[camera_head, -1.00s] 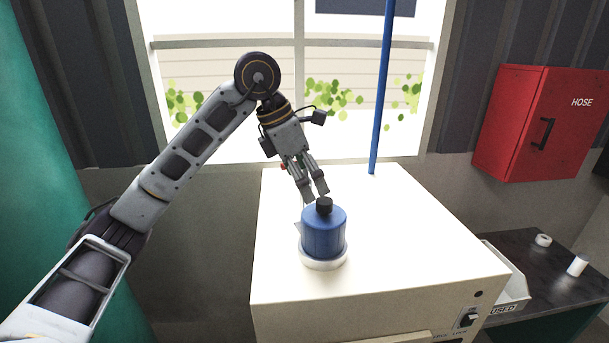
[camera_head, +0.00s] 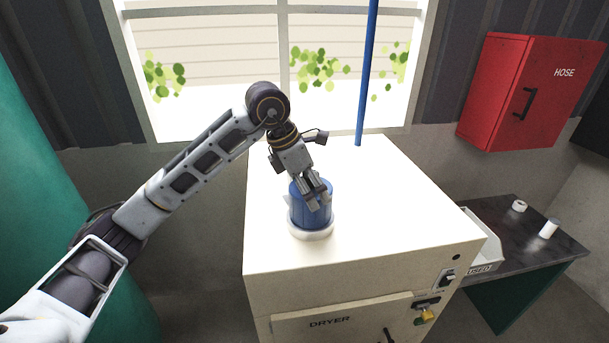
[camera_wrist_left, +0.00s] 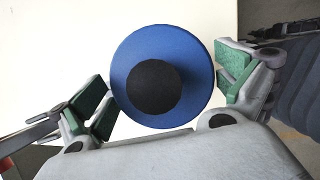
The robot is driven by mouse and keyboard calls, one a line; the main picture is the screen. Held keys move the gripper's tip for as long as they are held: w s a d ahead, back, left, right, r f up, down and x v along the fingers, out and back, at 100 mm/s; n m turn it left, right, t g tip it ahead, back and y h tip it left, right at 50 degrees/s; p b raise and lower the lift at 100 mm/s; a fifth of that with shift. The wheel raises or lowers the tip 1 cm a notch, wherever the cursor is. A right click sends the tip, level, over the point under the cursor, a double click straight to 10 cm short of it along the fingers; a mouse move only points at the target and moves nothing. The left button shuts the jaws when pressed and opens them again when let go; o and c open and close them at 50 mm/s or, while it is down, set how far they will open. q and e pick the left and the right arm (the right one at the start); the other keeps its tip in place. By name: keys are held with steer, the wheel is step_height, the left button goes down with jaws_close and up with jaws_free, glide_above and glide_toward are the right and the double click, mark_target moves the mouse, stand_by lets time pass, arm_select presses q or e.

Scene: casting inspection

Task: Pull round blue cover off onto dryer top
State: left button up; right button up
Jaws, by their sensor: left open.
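The round blue cover (camera_head: 298,212) stands upright on a white base (camera_head: 311,234) on the dryer top (camera_head: 372,205). In the left wrist view the cover (camera_wrist_left: 196,62) is seen from above, with its black knob (camera_wrist_left: 155,87) facing the camera. My left gripper (camera_head: 319,203) is at the cover's upper part and hides the knob in the head view. In the left wrist view its green-padded fingers (camera_wrist_left: 168,92) are open on either side of the knob, apart from it. I cannot tell whether a finger touches the cover's rim. My right gripper is not in view.
A blue pole (camera_head: 366,75) rises at the dryer's back edge. A red hose cabinet (camera_head: 527,92) hangs at the right. A dark side table (camera_head: 545,258) carries a white bin (camera_head: 486,252) and small white rolls. The dryer top around the cover is clear.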

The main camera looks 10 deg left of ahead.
arm_select(q)
steer(key=shift+x, duration=1.1)
steer(key=shift+f, duration=0.1)
steer(key=shift+c, duration=0.3)
steer(key=c, duration=0.7)
